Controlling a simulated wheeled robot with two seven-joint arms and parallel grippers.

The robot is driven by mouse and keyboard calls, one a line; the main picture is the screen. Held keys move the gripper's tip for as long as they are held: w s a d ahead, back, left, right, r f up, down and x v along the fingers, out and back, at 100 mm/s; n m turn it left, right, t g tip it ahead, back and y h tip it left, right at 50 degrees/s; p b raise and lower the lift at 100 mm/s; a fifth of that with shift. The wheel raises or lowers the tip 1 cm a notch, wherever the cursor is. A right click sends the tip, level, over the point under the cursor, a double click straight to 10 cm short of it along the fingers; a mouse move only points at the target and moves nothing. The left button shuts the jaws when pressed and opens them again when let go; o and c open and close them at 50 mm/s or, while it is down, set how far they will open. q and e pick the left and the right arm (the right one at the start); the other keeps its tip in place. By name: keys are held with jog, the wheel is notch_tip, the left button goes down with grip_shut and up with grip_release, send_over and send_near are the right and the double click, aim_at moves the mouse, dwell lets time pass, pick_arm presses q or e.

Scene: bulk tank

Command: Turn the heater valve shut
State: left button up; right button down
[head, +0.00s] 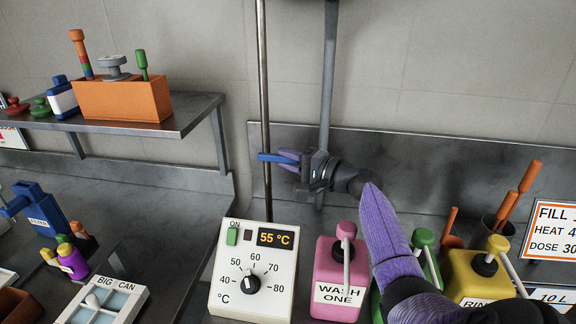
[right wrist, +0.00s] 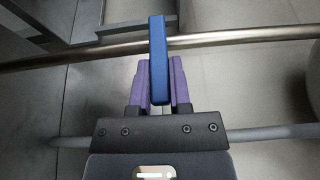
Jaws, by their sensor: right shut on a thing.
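The blue valve lever (head: 272,157) is at the thin metal pipe (head: 264,90) on the back wall, left of the thicker grey pipe. It lies roughly level and crosswise to the thin pipe. My right gripper (head: 288,160) reaches in from the right and is shut on the lever. The right wrist view shows the lever (right wrist: 158,60) between the two purple fingers (right wrist: 159,85), crossing the thin pipe (right wrist: 230,38). The valve body under the lever is hidden. My left gripper is not in view.
A heater control box (head: 253,270) reading 55 °C stands at the front centre. A shelf (head: 190,115) with an orange box (head: 122,98) is at left.

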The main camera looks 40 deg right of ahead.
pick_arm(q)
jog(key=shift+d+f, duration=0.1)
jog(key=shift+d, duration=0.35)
pick_arm(e)
jog(key=shift+f, duration=0.1)
jog(key=c, duration=0.6)
grip_release()
jog(key=shift+o, duration=0.2)
notch_tip(320, 180, up, 9)
jog(key=shift+r+p, duration=0.2)
jog(key=shift+p, duration=0.85)
jog(key=shift+r, duration=0.3)
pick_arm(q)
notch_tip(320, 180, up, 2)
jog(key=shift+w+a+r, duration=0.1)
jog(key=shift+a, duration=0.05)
